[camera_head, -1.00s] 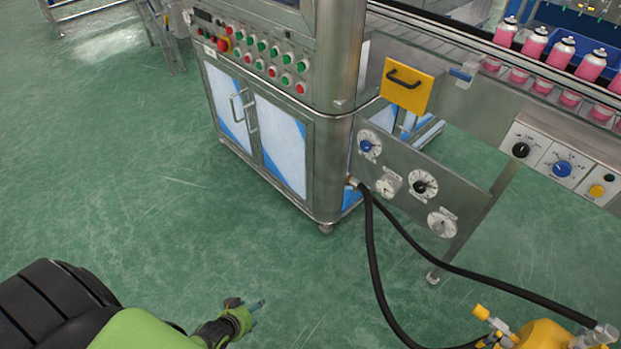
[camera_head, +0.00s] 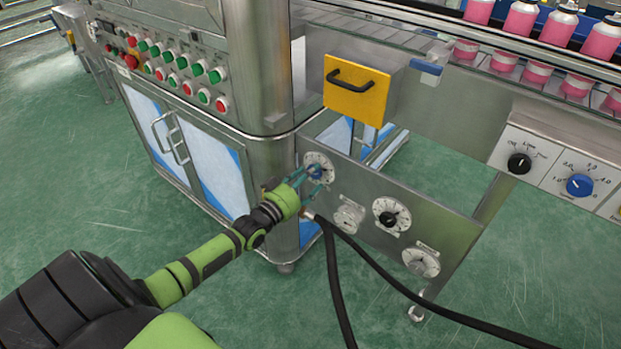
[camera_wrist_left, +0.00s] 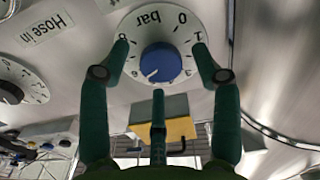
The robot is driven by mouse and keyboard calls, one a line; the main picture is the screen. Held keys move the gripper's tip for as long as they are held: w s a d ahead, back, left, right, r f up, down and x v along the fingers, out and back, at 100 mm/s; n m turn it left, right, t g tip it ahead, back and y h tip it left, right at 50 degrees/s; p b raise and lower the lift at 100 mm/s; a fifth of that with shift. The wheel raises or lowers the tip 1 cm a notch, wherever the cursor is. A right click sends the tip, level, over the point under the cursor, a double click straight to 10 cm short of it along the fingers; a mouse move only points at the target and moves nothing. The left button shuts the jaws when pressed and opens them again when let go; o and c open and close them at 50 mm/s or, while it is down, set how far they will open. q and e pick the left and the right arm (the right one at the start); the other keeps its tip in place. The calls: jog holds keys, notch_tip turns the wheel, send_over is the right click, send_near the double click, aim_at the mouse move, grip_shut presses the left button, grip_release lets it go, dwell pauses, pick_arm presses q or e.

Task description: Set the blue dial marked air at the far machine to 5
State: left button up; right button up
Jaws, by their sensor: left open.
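The blue dial (camera_head: 316,171) sits on a white round scale at the upper left of the low metal panel. In the left wrist view the blue knob (camera_wrist_left: 161,62) shows up close, with a small white mark at its lower left; the scale reads "bar", 0 and 1, upside down. An "air" label is not readable. My left gripper (camera_head: 308,181) is open in front of this dial; its fingers (camera_wrist_left: 160,58) stand on both sides of the knob, with a third below. Contact with the knob cannot be told. My right gripper is out of view.
The panel (camera_head: 455,235) carries other dials, including a black one (camera_head: 391,217). A black hose (camera_head: 375,268) runs from beside the panel. A yellow box (camera_head: 356,92) with a handle hangs above. A different blue dial (camera_head: 579,186) is on the conveyor's control box.

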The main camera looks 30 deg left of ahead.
pick_arm(q)
jog(key=shift+w, duration=0.5)
jog(key=c, duration=1.2)
jog(key=shift+o, duration=0.2)
jog(key=n, duration=0.3)
jog(key=shift+d+f+n, duration=0.1)
jog(key=shift+n, duration=1.6)
